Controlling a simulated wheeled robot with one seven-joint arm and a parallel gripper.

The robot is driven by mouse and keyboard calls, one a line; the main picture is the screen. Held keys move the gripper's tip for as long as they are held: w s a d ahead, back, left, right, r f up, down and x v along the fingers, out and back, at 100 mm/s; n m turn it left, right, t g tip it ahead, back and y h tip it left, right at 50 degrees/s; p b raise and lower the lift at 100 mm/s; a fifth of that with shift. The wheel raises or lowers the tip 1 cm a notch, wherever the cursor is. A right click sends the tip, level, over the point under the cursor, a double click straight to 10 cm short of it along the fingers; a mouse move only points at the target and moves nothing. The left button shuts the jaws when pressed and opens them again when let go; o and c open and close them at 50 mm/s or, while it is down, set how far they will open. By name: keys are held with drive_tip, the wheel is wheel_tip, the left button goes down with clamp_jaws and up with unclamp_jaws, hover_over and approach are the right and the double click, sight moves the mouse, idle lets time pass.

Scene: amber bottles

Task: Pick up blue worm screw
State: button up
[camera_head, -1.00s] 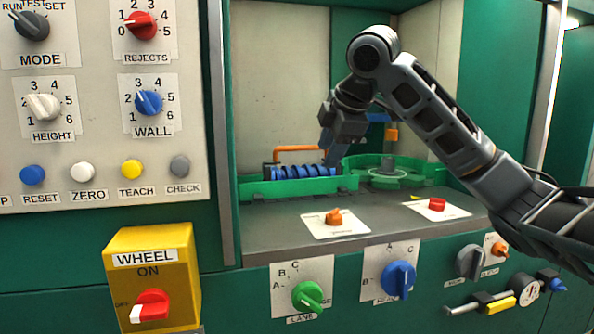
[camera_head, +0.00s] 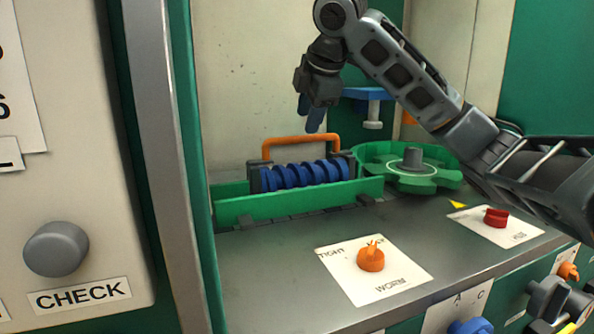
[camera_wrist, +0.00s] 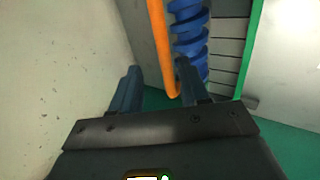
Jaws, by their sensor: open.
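The blue worm screw (camera_head: 303,174) lies lengthwise between dark end blocks, behind a green rail (camera_head: 300,202). An orange bar handle (camera_head: 301,139) arches over it at the back. My gripper (camera_head: 311,116) is above the right part of the screw and handle, fingers pointing down, open and empty. In the wrist view, the screw (camera_wrist: 189,38) and the orange handle (camera_wrist: 160,45) show at the top. There my gripper (camera_wrist: 157,82) has its fingers apart, with the handle's end showing between them and the screw beside the right finger. The screw's lower part is partly hidden by that finger.
A green star wheel (camera_head: 405,178) with a grey hub stands right of the screw. A blue bracket (camera_head: 368,93) is behind my arm. An orange knob (camera_head: 371,258) and a red knob (camera_head: 496,217) sit on the grey ledge. A grey post (camera_head: 160,150) borders the left.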

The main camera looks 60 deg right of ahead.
sight(303, 138)
drive_tip(key=x, duration=0.7)
drive_tip(key=shift+s+f, duration=0.2)
drive_tip(key=shift+f, duration=0.1)
drive_tip(key=shift+c, duration=0.3)
clamp_jaws()
drive_tip(key=shift+r, duration=0.15)
